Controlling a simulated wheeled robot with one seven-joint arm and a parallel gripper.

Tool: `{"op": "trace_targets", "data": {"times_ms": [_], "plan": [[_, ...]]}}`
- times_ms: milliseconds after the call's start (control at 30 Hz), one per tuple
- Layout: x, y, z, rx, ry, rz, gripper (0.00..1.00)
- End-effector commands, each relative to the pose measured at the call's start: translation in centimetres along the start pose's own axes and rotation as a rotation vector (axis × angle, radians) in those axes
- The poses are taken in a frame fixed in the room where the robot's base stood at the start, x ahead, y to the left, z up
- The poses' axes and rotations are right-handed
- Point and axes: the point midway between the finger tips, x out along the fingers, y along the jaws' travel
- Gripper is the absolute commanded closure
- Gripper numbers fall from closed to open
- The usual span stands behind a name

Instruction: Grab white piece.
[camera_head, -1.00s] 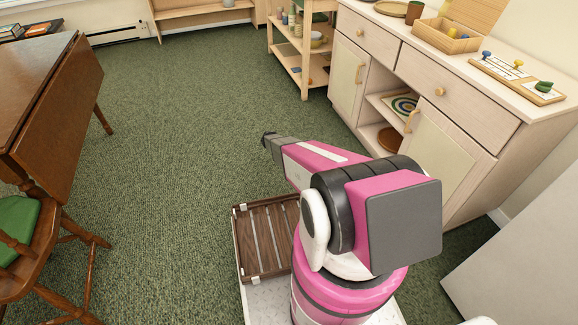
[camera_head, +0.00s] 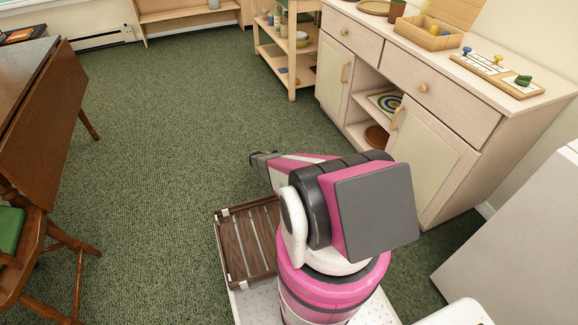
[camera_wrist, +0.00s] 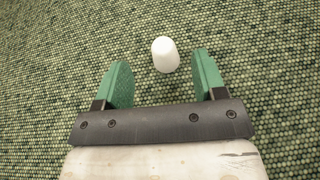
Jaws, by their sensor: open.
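A small white piece (camera_wrist: 165,54) with a rounded cylinder shape shows in the wrist view against the green carpet. It lies just beyond and between the fingertips of my gripper (camera_wrist: 159,62), somewhat nearer the right finger. The two green fingers are apart and nothing is held. In the head view my gripper (camera_head: 258,158) reaches low over the carpet, left of my arm's pink links. I cannot make out the white piece in the head view.
A pale sideboard (camera_head: 440,100) stands at the right, with a game board (camera_head: 497,75) on top. A brown drop-leaf table (camera_head: 40,110) and a wooden chair (camera_head: 40,265) are at the left. The carpet (camera_head: 180,120) between them is clear.

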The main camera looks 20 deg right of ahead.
Motion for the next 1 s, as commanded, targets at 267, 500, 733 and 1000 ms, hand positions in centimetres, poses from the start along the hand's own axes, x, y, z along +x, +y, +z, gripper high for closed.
{"op": "trace_targets", "data": {"times_ms": [267,500,733,1000], "plan": [[3.5,-0.2,-0.7,0.001,0.001,-0.002,0.36],[4.9,-0.2,-0.5,0.001,0.0,0.0,0.36],[4.9,-0.2,-0.5,0.001,0.001,0.0,0.72],[4.9,-0.2,-0.5,0.001,0.001,0.0,0.89]]}}
